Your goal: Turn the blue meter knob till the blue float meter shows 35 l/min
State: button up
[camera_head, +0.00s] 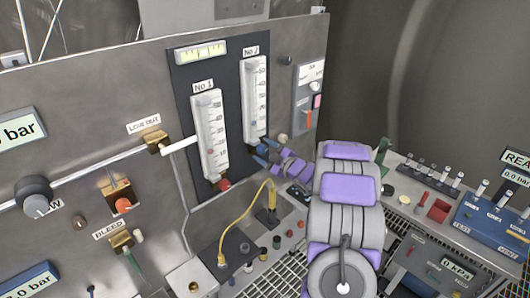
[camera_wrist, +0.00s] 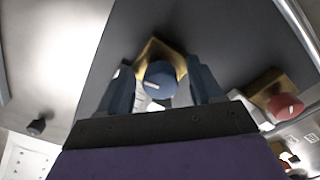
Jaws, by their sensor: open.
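The blue meter knob (camera_wrist: 160,82) sits on a brass base in the wrist view, with a pale line on its face. My gripper (camera_wrist: 163,88) is open, one dark blue finger on each side of the knob; I cannot tell whether they touch it. In the head view my gripper (camera_head: 265,155) is at the foot of the No 2 float meter (camera_head: 255,97) and hides much of the knob. A small blue float (camera_head: 254,123) shows low in that meter's tube; its exact reading is too small to tell.
The No 1 float meter (camera_head: 210,133) stands left, with a red knob (camera_head: 223,184) below it; the red knob also shows in the wrist view (camera_wrist: 285,105). A yellow cable (camera_head: 240,210) loops over the console below. A small switch box (camera_head: 308,95) is right of the meters.

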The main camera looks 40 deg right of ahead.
jog(key=c, duration=1)
